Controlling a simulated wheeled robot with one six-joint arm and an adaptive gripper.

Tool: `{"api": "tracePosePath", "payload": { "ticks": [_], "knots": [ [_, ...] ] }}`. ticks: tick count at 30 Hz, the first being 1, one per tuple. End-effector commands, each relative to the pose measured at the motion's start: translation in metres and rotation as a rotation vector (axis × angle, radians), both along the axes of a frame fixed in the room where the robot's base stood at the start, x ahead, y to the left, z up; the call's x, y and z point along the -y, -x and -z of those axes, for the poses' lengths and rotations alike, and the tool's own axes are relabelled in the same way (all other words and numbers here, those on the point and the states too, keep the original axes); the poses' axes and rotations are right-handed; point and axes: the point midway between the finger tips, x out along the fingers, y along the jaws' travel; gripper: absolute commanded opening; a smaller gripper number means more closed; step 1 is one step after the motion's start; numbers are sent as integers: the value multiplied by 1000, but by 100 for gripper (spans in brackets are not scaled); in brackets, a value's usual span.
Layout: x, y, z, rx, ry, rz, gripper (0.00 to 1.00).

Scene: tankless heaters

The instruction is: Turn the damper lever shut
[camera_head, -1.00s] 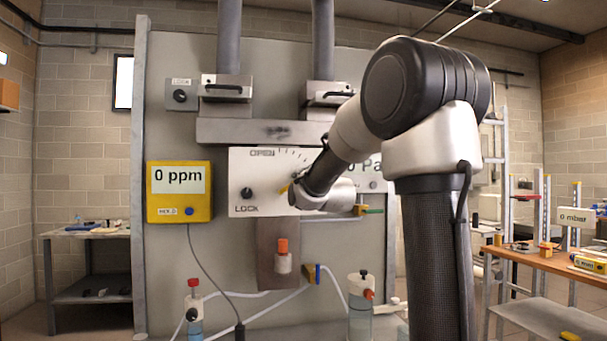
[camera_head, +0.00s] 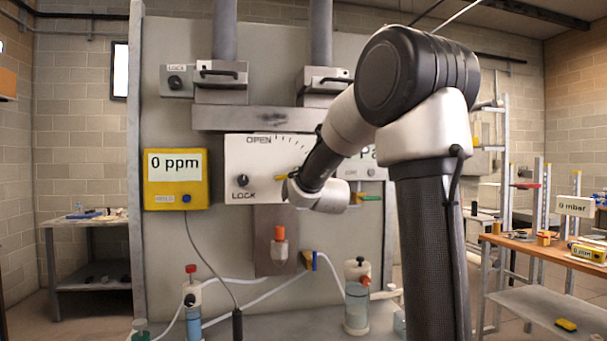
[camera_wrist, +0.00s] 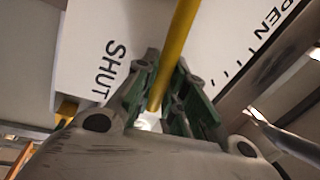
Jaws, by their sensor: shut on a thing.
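The damper lever is a thin yellow bar (camera_wrist: 184,28) in the wrist view, running up across a white dial plate (camera_wrist: 90,35). The plate has SHUT at left and OPEN with tick marks at upper right. The lever lies between the two words. My gripper (camera_wrist: 168,92), with green pads, is shut around the lever's near part. In the head view only a short yellow piece (camera_head: 281,178) of the lever shows left of my wrist. My fingers and the SHUT mark are hidden there. The dial plate (camera_head: 262,155) reads OPEN at its top.
A yellow meter reading 0 ppm (camera_head: 176,180) hangs left of the dial plate. A black LOCK knob (camera_head: 243,181) is on the plate. Bottles (camera_head: 357,308) and hoses stand below. A bench (camera_head: 560,255) is at right and a table (camera_head: 95,222) at left.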

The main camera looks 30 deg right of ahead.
Motion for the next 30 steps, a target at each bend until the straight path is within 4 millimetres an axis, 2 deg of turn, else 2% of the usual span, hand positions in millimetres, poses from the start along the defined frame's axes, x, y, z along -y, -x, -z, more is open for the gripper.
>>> {"api": "tracePosePath", "payload": {
  "ticks": [4, 5, 8, 20, 23, 30],
  "knots": [
    [0, 0, 1, -2, 0, 1, 0],
    [0, 0, 1, -2, 0, 1, 16],
    [0, 0, 1, -2, 0, 1, 35],
    [-1, 6, 1, -1, 1, -1, 35],
    [-5, 19, 3, 0, 1, -1, 35],
    [-17, 71, 13, 1, 0, 0, 35]
  ]
}}
